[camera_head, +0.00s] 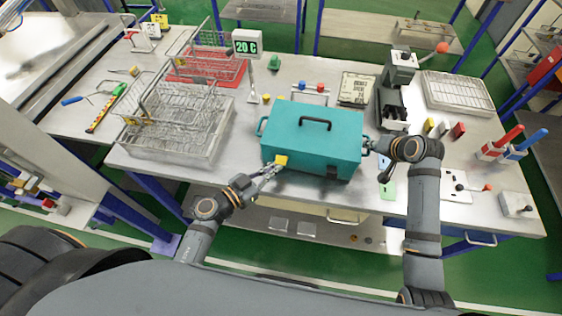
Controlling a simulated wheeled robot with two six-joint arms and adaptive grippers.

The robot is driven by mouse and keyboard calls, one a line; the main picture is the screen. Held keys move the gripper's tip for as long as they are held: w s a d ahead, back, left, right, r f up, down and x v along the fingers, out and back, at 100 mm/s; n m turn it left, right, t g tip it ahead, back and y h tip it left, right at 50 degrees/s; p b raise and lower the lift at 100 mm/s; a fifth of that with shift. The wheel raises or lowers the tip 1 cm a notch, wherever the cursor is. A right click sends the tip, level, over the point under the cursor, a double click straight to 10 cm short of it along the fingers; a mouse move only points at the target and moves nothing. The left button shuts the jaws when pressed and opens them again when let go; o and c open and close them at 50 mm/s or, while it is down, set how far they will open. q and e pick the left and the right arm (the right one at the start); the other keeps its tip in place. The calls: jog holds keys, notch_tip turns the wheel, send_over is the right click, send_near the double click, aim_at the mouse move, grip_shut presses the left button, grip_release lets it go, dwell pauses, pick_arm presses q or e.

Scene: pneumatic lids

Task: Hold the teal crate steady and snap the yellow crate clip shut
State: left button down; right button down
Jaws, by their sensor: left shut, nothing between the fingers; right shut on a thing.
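The teal crate (318,136) stands closed on the metal bench in front of me, with a black handle on its lid and a teal side handle at each end. The yellow crate clip (281,160) sits on its front face near the left end. My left gripper (275,168) is shut and empty, with its fingertips right by the clip. I cannot tell whether they touch it. My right gripper (371,145) is shut on the right side handle of the crate. The handle is mostly hidden by the fingers.
Wire baskets (178,118) stand left of the crate. A black press-like device (394,90), a wire tray (457,92) and red and blue handled tools (505,143) stand to the right. A temperature display (246,43) stands behind. A narrow bench strip in front of the crate is clear.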

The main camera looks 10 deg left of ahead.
pick_arm(q)
jog(key=shift+w+r, duration=0.7)
jog(key=shift+r, duration=0.1)
dwell(1.1)
jog(key=shift+s+a, duration=0.1)
jog(key=shift+s, duration=2.4)
jog(key=v, duration=1.2)
pick_arm(e)
jog(key=c, duration=1.3)
grip_release()
jog(key=shift+c, duration=0.2)
